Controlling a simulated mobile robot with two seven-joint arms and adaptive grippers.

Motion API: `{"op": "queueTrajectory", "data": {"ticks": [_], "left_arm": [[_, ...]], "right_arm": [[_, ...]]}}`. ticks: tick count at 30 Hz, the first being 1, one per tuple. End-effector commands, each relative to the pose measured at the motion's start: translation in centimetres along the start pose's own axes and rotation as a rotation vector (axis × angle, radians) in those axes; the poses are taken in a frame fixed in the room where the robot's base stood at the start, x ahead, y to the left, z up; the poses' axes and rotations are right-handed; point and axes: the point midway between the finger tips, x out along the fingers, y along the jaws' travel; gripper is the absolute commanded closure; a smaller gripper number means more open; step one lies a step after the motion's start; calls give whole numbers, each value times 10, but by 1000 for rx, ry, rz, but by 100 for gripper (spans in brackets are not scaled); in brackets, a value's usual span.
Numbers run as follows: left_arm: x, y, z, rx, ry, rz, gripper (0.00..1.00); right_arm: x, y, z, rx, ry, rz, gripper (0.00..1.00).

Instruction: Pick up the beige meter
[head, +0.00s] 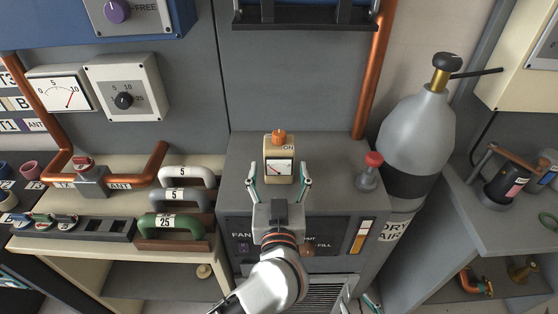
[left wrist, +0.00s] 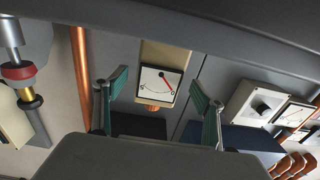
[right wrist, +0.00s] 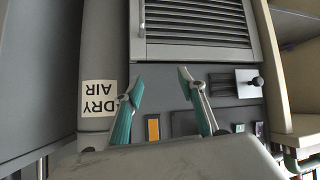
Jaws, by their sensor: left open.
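The beige meter (head: 279,154), a small box with a white dial face and an orange knob on top, stands on the grey cabinet top. My left gripper (head: 279,170) is open, with one finger on each side of the meter and a gap on both sides. The left wrist view shows the meter (left wrist: 150,56) upside down between the open fingers of the left gripper (left wrist: 162,92). My right gripper (right wrist: 156,82) is open and empty in the right wrist view, facing the cabinet front. Only its tips show at the bottom of the head view.
A red-knobbed post (head: 369,172) stands right of the meter on the cabinet top. A grey air cylinder (head: 415,135) stands further right. White, grey and green handles (head: 170,228) are on the left bench. A copper pipe (head: 372,75) rises behind.

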Motion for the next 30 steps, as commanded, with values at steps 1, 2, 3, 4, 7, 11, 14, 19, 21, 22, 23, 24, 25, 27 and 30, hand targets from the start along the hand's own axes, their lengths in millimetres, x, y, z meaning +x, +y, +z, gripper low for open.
{"op": "queueTrajectory", "data": {"ticks": [1, 2, 3, 4, 7, 11, 14, 19, 21, 22, 23, 24, 25, 27, 30], "left_arm": [[4, 0, 3, -3, 3, -1, 31], [7, 0, 3, -2, 4, -1, 31], [10, 0, 4, -2, 3, -1, 31], [12, 0, 5, -3, 2, -1, 31], [20, 1, 5, -3, 2, -1, 31], [33, 1, 5, -2, 2, -2, 31], [40, 1, 4, -1, 1, -1, 31], [46, 1, 2, -1, 0, -1, 31], [47, 1, 1, -1, 0, -1, 31], [47, 1, 1, -1, 0, -1, 31], [47, 1, 0, -1, 0, -1, 31], [47, 1, 0, 0, 0, -1, 31], [47, 1, 0, 0, 1, -1, 31], [47, 1, 0, 0, 1, -1, 41], [46, 1, 0, 0, 1, -1, 67]], "right_arm": [[6, -2, 2, -3, 11, -4, 60], [8, -4, 0, -6, 19, -8, 60], [10, -5, -4, -10, 34, -12, 60], [11, -7, -10, -15, 52, -17, 60], [19, -9, -21, -21, 87, -22, 60], [28, -10, -12, -21, 89, -21, 60], [32, -11, 0, -21, 77, -22, 60], [33, -13, 14, -19, 56, -24, 60], [33, -14, 16, -18, 52, -24, 60], [33, -14, 16, -17, 52, -24, 60], [33, -14, 15, -17, 52, -24, 60], [33, -14, 15, -16, 52, -24, 60], [33, -14, 14, -15, 53, -23, 60], [32, -14, 13, -14, 55, -23, 60], [32, -13, 11, -14, 59, -22, 60]]}}
